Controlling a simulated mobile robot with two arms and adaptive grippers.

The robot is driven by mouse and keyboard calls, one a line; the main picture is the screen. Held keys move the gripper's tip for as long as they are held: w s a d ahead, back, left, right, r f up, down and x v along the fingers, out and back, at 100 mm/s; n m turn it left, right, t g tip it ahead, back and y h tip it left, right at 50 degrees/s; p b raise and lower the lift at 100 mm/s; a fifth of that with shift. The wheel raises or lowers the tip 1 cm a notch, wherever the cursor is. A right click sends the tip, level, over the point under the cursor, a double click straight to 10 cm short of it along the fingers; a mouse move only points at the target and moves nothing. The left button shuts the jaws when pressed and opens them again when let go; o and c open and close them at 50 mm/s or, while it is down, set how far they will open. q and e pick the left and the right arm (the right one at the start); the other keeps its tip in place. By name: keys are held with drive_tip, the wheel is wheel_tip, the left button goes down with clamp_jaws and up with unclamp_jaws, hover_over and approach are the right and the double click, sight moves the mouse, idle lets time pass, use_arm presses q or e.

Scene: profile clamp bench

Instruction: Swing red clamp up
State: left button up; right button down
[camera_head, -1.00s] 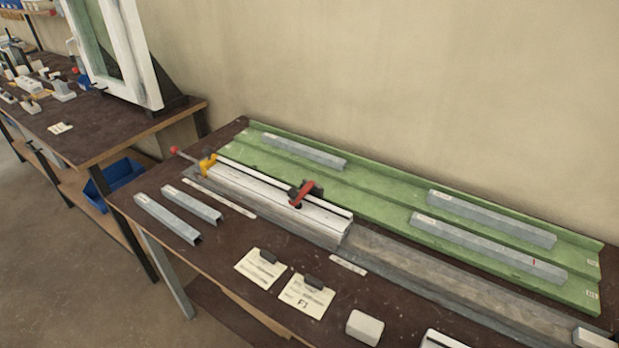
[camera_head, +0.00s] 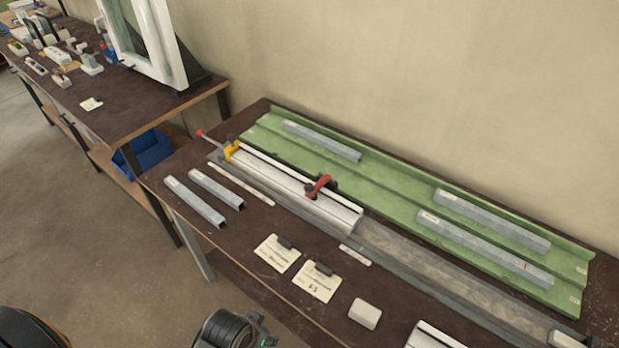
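The red clamp (camera_head: 319,185) sits across the top of the white and grey profile fixture (camera_head: 285,184) on the bench, toward its right end. Its red lever appears to lie low and slanted over the fixture, with a dark body behind it. A yellow clamp (camera_head: 231,150) with a red-tipped rod stands at the fixture's left end. No gripper fingers are visible. A dark rounded part of my arm shows at the bottom edge, well away from the clamp.
A green tray (camera_head: 391,188) holding several grey profiles lies behind the fixture. Two loose profiles (camera_head: 195,200) lie in front. Paper notes (camera_head: 316,282) and a white block (camera_head: 365,313) lie near the front edge. A second bench (camera_head: 150,105) stands at the left.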

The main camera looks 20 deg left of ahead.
use_arm(q)
drive_tip(key=w+r+n+t+p, duration=0.1)
drive_tip(key=w+r+t+p, duration=0.15)
drive_tip(key=w+r, duration=0.65)
drive_tip(key=n+t+p, duration=0.1)
drive_tip(key=n+t, duration=0.5)
drive_tip(key=t, duration=0.2)
approach(307, 190)
drive_tip(key=b+x, duration=0.3)
drive_tip(key=x, duration=0.1)
drive_tip(key=b+x, duration=0.4)
drive_tip(key=x, duration=0.1)
drive_tip(key=shift+w+d+f, duration=0.1)
drive_tip(key=shift+w+f, duration=0.1)
drive_tip(key=shift+f, duration=0.1)
drive_tip(key=shift+r+b+x, duration=0.2)
drive_tip(key=shift+b+x, duration=0.6)
drive_tip(key=shift+x, duration=0.2)
clamp_jaws()
